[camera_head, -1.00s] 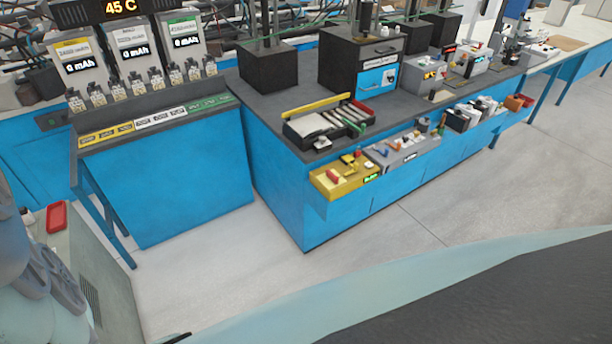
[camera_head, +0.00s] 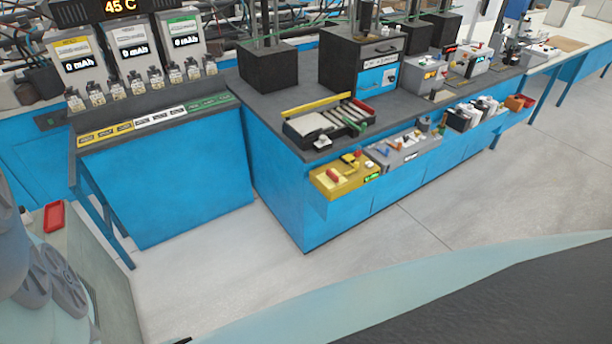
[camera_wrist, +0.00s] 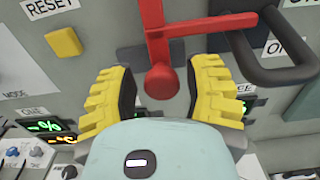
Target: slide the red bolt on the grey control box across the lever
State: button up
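In the wrist view a red bolt (camera_wrist: 160,45) with a round knob at its near end lies against the grey control box (camera_wrist: 90,20). A red bar runs from it to the right, up to a dark looped handle (camera_wrist: 288,76), which looks like the lever. My gripper (camera_wrist: 160,92) has yellow ribbed fingers, one on each side of the red knob. The fingers are spread, and gaps show between them and the knob. The box face carries RESET and ON labels and a yellow button (camera_wrist: 64,41). My gripper does not show in the head view.
In the wrist view, small displays (camera_wrist: 45,127) and knobs lie at the lower left. In the head view a blue bench (camera_head: 275,150) holds a black tray (camera_head: 305,133), a yellow box (camera_head: 335,185) and several devices. A red tray (camera_head: 53,216) lies at left. The floor in front is clear.

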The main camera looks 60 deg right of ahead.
jog(key=shift+o, duration=0.9)
jog(key=shift+d, duration=0.1)
jog(key=v, duration=1.2)
jog(key=shift+o, duration=0.2)
